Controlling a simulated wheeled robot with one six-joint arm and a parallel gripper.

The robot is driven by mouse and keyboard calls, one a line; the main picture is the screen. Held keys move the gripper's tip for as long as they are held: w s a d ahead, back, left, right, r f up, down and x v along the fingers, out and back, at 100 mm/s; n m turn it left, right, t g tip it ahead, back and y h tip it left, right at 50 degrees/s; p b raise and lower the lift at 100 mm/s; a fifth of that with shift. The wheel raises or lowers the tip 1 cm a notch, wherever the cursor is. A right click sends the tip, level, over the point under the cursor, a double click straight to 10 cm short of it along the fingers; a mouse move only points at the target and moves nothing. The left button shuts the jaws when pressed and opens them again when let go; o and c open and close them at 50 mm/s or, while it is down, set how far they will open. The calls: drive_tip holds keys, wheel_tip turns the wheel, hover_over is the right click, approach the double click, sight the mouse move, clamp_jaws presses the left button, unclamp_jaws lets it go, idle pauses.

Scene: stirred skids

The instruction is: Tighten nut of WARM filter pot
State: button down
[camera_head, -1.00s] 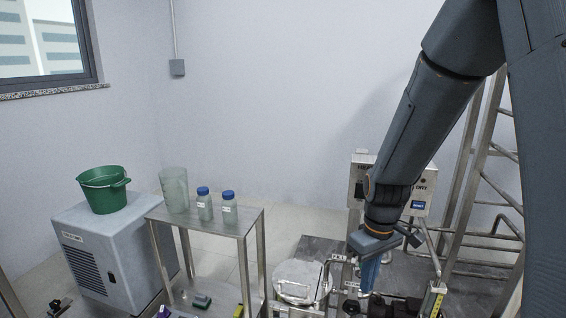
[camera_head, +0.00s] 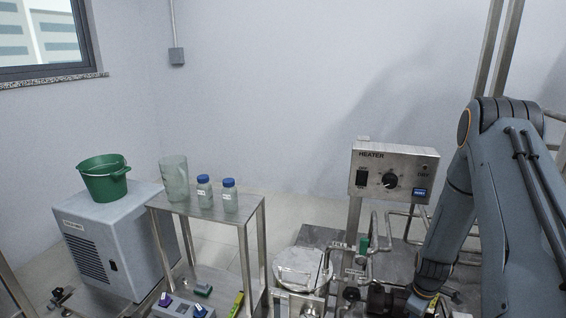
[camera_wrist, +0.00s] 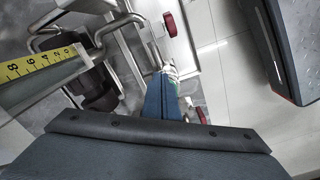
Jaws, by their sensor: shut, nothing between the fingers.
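My gripper (camera_wrist: 163,98) shows in the wrist view as blue fingers, shut with nothing between them. In the head view only its blue edge shows, at the bottom of the frame below my arm. A round steel pot with a flat lid (camera_head: 298,264) stands left of my arm in the head view, among pipes. I cannot read any WARM label, and I cannot make out which part is the filter pot's nut. In the wrist view a small pale and green item (camera_wrist: 171,71) shows by the fingertips; I cannot tell whether they touch.
A heater control box (camera_head: 394,172) stands behind the pipes. In the wrist view a yellow scale (camera_wrist: 38,66) and steel pipes lie left of the fingers. A steel table (camera_head: 226,226) carries a jug and two blue-capped bottles. A green bucket (camera_head: 103,180) sits on a grey cabinet.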

drive_tip(key=shift+f+b, duration=2.05)
drive_tip(key=shift+f, duration=1.25)
drive_tip(key=shift+s+a+r+p, duration=0.1)
drive_tip(key=shift+s+a+p, duration=0.75)
drive_tip(key=shift+p, duration=0.5)
drive_tip(key=shift+s+a+p, duration=0.3)
drive_tip(key=shift+s+p, duration=0.05)
drive_tip(key=shift+p, duration=0.15)
drive_tip(key=shift+s+a, duration=0.1)
drive_tip(key=shift+a, duration=0.15)
drive_tip(key=shift+a+p, duration=0.1)
drive_tip(key=shift+p, duration=0.2)
drive_tip(key=shift+s, duration=0.2)
